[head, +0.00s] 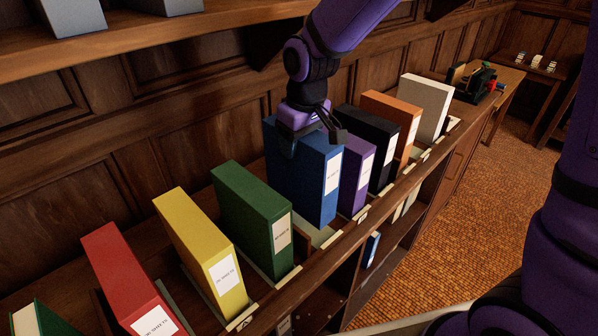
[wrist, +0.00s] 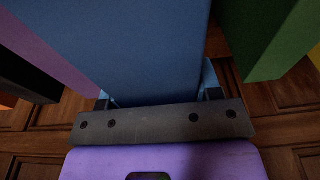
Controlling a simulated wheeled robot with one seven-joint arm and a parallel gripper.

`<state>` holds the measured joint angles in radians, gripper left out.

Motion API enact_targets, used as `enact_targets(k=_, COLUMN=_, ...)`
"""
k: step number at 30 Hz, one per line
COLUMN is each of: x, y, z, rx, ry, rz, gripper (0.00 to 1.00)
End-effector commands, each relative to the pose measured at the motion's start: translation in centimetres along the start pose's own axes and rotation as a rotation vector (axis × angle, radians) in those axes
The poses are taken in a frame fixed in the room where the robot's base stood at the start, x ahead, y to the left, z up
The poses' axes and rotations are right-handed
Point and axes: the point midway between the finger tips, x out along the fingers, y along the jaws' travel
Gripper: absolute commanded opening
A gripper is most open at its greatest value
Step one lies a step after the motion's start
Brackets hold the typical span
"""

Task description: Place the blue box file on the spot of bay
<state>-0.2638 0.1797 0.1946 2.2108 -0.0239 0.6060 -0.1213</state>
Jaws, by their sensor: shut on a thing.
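The blue box file (head: 290,172) stands upright between the green file (head: 250,220) and the purple file (head: 357,175). My gripper (head: 314,138) is shut on its upper back part. The wrist view shows the blue file (wrist: 155,45) between the two fingers, in front of the dark palm bar. Below the file's front, a pale bay floor (head: 322,238) shows at the shelf edge. The file's bottom looks close over this bay; I cannot tell whether it touches. Its far lower side is hidden.
Yellow (head: 205,255) and red (head: 128,275) files stand to the left. Black (head: 372,145), orange (head: 392,120) and white (head: 427,105) files stand to the right. The green and purple files are close neighbours of the bay. A panelled wall (head: 180,130) rises behind.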

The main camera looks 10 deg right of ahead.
Motion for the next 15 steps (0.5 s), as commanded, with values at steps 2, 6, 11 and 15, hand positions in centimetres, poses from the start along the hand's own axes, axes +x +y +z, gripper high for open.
enact_targets(k=2, x=1.0, y=0.0, z=0.2, rx=-0.001, ry=-0.001, rz=0.0, gripper=0.0)
enact_targets(k=6, x=1.8, y=0.0, z=0.2, rx=-0.001, ry=0.002, rz=0.001, gripper=0.0)
enact_targets(k=11, x=2.8, y=0.0, z=0.4, rx=-0.001, ry=-0.001, rz=0.0, gripper=0.0)
enact_targets(k=15, x=4.6, y=0.0, z=0.7, rx=-0.001, ry=-0.002, rz=-0.001, gripper=0.0)
